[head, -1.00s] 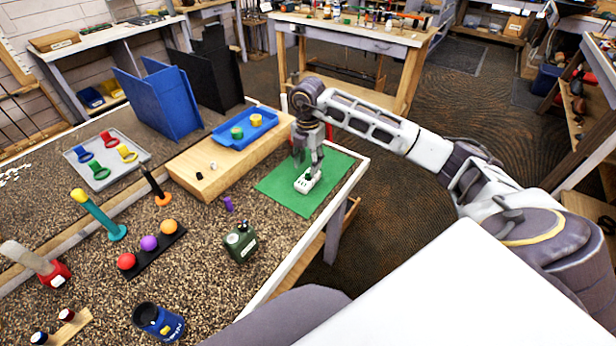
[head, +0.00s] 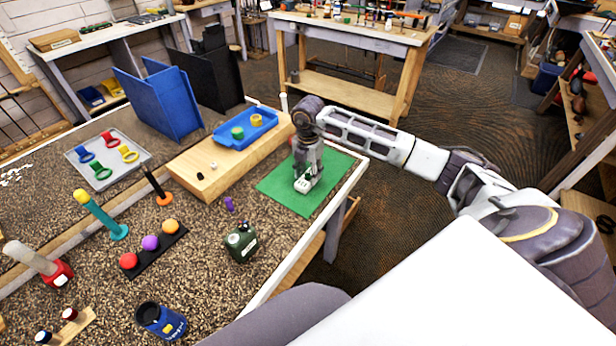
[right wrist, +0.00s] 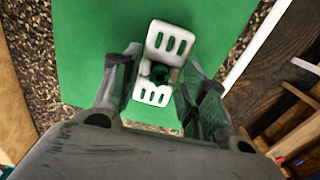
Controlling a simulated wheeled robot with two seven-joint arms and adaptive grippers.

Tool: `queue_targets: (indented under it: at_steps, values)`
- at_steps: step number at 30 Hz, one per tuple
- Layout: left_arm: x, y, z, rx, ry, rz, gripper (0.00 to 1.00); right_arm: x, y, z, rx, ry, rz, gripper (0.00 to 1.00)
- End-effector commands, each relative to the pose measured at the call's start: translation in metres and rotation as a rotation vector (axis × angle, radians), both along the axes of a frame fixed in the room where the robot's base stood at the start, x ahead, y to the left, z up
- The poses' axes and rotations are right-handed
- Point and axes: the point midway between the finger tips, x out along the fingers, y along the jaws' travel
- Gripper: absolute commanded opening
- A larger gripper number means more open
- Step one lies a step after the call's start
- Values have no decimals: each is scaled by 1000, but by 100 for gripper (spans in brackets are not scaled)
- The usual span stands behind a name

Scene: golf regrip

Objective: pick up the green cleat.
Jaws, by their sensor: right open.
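A white slotted piece (right wrist: 168,45) lies on the green mat (right wrist: 90,25); the head view shows it too (head: 302,186). A small dark green round part (right wrist: 160,74), which looks like the green cleat, sits in the middle of the white piece. My right gripper (right wrist: 158,78) is open and points down over it. One finger is on each side of the green part, and I see no grip on it. In the head view the right gripper (head: 307,174) partly hides the green part. My left gripper is not in view.
A wooden block (head: 205,180) stands left of the mat, bearing a blue tray (head: 262,131) with green and yellow round pieces. A green canister (head: 240,243) stands nearer. A grey tray (head: 138,171) holds several coloured pieces. The table's white edge (head: 345,190) runs along the right.

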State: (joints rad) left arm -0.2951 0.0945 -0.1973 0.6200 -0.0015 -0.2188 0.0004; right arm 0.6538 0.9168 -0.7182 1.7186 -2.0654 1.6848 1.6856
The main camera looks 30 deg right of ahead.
Motion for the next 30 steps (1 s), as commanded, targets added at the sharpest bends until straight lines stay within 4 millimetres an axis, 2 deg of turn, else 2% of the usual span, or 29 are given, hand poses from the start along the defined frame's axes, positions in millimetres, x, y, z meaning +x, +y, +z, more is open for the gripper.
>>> queue_targets:
  at_steps: [2, 4, 7, 12, 18, 30]
  values:
    - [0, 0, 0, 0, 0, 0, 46, 0, 0, 0, 0, 1, 0, 42]
    - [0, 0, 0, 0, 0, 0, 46, 0, 0, 0, 0, 1, 0, 33]
    - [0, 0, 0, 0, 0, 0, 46, 0, 0, -1, 0, 1, 0, 29]
    - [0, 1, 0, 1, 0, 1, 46, 0, 0, -1, 0, 1, 0, 16]
    - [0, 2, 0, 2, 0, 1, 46, 0, 1, -2, 0, 1, 1, 6]
    - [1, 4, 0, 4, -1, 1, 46, -1, 1, -2, 1, 3, 1, 5]
